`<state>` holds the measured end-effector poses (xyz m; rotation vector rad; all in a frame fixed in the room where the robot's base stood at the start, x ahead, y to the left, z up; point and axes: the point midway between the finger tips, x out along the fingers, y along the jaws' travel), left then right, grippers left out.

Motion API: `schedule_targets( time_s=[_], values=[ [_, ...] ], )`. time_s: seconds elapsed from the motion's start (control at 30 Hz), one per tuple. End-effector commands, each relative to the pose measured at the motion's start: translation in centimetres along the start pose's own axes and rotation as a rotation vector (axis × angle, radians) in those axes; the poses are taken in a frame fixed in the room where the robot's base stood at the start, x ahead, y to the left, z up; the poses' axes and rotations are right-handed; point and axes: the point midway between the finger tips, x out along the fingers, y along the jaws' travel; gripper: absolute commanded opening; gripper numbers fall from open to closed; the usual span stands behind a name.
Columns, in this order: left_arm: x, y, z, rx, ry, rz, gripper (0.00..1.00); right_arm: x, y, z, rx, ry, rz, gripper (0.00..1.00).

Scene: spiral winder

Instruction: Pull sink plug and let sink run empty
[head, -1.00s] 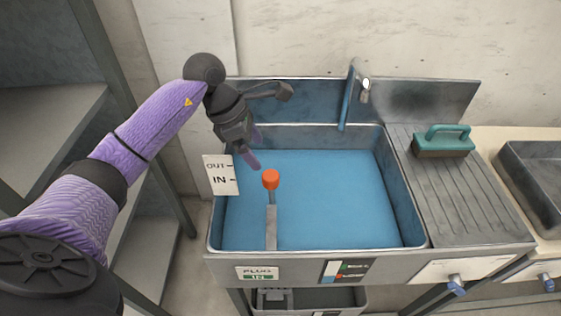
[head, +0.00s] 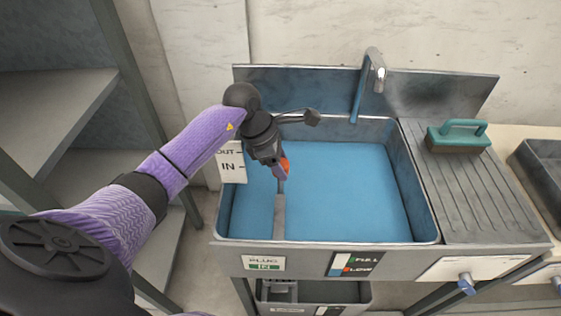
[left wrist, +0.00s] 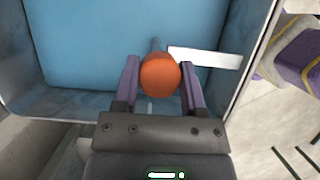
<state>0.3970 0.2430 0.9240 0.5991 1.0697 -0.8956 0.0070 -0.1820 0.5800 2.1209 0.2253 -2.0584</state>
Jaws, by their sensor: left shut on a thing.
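The sink (head: 430,225) is a metal basin filled with blue water (head: 350,190). The plug's orange knob (head: 285,166) tops a grey upright handle (head: 279,215) at the left part of the basin. My left gripper (head: 281,172) is at the knob, with its fingers shut on it. In the left wrist view the orange knob (left wrist: 160,76) sits between the two purple fingers (left wrist: 161,82). The handle's lower end and the drain are hidden by water and the front wall. A label reading PLUG (head: 264,263) with a green IN mark is on the sink front. My right gripper is not in view.
A tap (head: 374,72) stands at the back. A teal-handled brush (head: 459,137) rests on the ribbed drainboard (head: 460,190) at right. An OUT/IN sign (head: 232,168) is at the left rim. A grey shelf (head: 60,100) stands left.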

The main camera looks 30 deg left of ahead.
Motion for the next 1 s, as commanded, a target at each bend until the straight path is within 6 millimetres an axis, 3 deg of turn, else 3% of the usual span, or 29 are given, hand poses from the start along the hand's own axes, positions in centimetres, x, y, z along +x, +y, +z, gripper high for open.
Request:
schedule_targets(
  time_s=[0.03, 0.1, 0.13, 0.47, 0.77, 1.0],
  values=[
    [0.0, 0.0, 0.0, 0.0, 0.0, 0.0, 0.17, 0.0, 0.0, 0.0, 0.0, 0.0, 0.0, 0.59],
    [0.0, 0.0, 0.0, 0.0, 0.0, 0.0, 0.02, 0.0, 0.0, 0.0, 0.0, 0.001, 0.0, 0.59],
    [0.0, 0.0, 0.0, 0.0, 0.0, 0.0, 0.0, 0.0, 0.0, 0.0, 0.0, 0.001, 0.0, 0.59],
    [-0.3, 0.0, 0.1, 0.0, 0.0, 0.0, 0.0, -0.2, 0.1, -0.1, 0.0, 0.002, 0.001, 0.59],
    [-4.7, 0.1, 1.9, 0.0, -0.001, 0.003, 0.0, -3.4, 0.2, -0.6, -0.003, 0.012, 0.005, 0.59],
    [-4.7, 0.1, 2.0, -0.001, -0.004, 0.003, 0.0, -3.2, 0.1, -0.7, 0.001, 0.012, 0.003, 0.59]
  ],
)
